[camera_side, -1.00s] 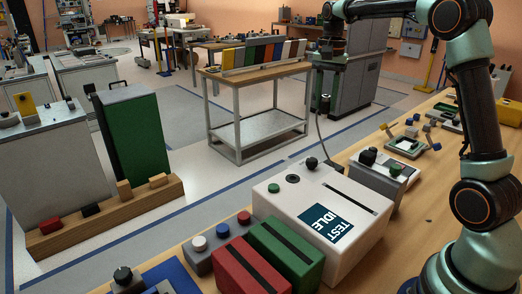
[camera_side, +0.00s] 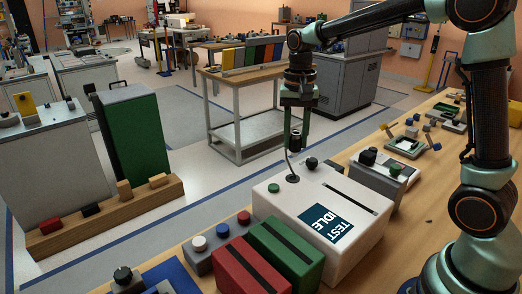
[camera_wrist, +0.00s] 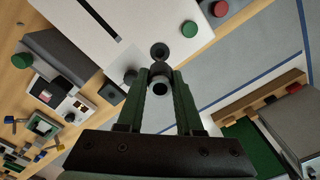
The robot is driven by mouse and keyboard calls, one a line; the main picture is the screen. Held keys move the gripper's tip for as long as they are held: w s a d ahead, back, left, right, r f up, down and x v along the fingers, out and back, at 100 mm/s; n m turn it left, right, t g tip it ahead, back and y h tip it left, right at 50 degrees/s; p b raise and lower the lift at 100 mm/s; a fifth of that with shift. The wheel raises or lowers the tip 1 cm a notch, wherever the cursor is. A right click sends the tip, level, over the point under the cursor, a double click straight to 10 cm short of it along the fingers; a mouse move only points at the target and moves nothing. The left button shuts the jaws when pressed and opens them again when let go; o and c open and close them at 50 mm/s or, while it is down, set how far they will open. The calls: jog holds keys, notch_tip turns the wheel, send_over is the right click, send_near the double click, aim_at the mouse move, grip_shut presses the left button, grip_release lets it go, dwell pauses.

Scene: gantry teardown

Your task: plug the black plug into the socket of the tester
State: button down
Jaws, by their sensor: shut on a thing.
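The tester (camera_side: 335,205) is a white box with a blue screen that reads TEST IDLE. Its round dark socket (camera_side: 292,178) is on top, between a green button and a black knob; the wrist view also shows the socket (camera_wrist: 160,50). My gripper (camera_side: 296,142) is shut on the black plug (camera_side: 296,136) and holds it upright above the socket area, apart from the tester. A thin dark cable hangs from it toward the socket. In the wrist view the plug (camera_wrist: 160,86) sits between the fingers. The fingers partly hide the plug.
The black knob (camera_side: 311,163) stands close beside the socket, with the green button (camera_side: 273,188) on the other side. Green (camera_side: 284,252) and red (camera_side: 247,270) boxes stand in front of the tester. A grey device (camera_side: 382,177) stands behind it.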

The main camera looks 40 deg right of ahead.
jog(key=shift+f, duration=0.2)
send_over(293, 178)
jog(key=shift+a+f, duration=0.1)
jog(key=shift+f, duration=2.55)
jog(key=shift+f, duration=1.35)
jog(key=shift+c, duration=2.4)
grip_release()
jog(key=shift+f, duration=0.1)
